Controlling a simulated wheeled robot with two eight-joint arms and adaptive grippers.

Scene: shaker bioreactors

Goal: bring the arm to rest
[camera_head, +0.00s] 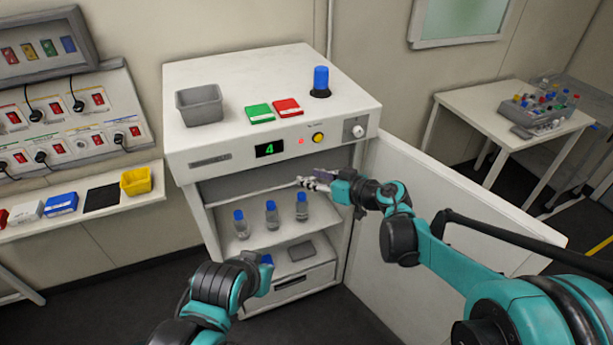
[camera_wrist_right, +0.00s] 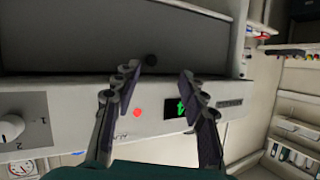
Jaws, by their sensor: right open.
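My right arm reaches in from the right in the head view. Its gripper (camera_head: 314,182) is at the upper front of the open shaker cabinet (camera_head: 192,165), below the control panel. In the right wrist view the two fingers (camera_wrist_right: 157,72) stand apart with nothing between them. Behind them that view shows the panel (camera_wrist_right: 150,118) upside down, with a red light, a green display and a knob. My left arm (camera_head: 225,290) is bent at the bottom of the head view; its gripper cannot be made out.
Several blue-capped bottles (camera_head: 271,215) stand on the cabinet shelf. The open door (camera_head: 440,215) swings out at right, behind my right arm. On top are a grey bin (camera_head: 200,105), green and red boxes and a blue-capped bottle (camera_head: 320,80). A side table (camera_head: 490,110) stands at right.

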